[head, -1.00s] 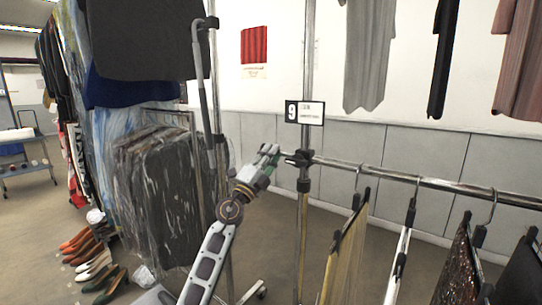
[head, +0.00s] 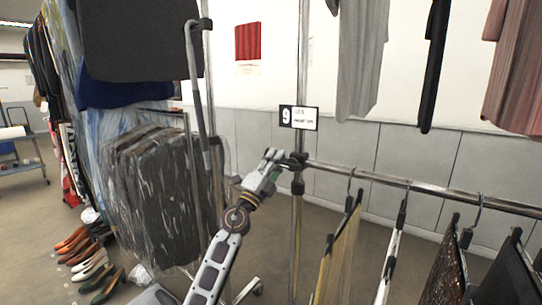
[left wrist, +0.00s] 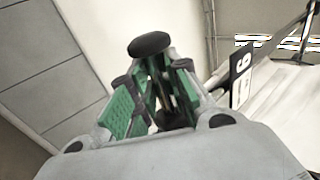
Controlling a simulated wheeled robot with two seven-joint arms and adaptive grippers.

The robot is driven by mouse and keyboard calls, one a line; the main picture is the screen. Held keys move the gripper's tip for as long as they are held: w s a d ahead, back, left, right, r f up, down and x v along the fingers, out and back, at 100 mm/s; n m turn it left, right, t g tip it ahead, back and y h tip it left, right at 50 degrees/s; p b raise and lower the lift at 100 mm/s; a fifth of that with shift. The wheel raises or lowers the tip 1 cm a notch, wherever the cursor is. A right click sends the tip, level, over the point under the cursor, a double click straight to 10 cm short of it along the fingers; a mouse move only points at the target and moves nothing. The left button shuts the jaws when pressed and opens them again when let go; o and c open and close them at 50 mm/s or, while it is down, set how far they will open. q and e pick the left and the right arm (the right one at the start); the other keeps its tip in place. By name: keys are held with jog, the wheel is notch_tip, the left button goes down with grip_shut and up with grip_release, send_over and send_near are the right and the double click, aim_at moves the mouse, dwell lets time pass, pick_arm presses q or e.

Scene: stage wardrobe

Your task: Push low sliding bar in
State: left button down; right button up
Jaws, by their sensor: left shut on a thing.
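The low sliding bar (head: 420,187) is a horizontal metal rail running from the upright chrome post (head: 303,90) to the right edge of the head view. A dark clamp (head: 298,161) joins it to the post. My left gripper (head: 271,160) is just left of this clamp, shut on the bar's end, which it mostly hides. In the left wrist view the green-padded fingers (left wrist: 150,100) are closed together, with a black rounded cap (left wrist: 150,44) at their tips. My right gripper is not in view.
Hangers with garments (head: 340,250) hang from the low bar. A numbered sign (head: 298,117) is fixed to the post. Bagged dark clothes (head: 150,190) hang close to the left of my arm. Shoes (head: 90,265) stand on the floor at far left.

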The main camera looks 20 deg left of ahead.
pick_arm(q)
jog(key=shift+d+f, duration=0.1)
jog(key=shift+d, duration=0.1)
jog(key=c, duration=1.3)
grip_release()
jog(key=shift+c, duration=0.2)
jog(key=shift+s+a, duration=0.15)
jog(key=shift+s, duration=0.1)
jog(key=v, duration=1.1)
jog(key=shift+s+f, duration=0.2)
jog(key=shift+f, duration=0.05)
jog(key=shift+c, duration=0.5)
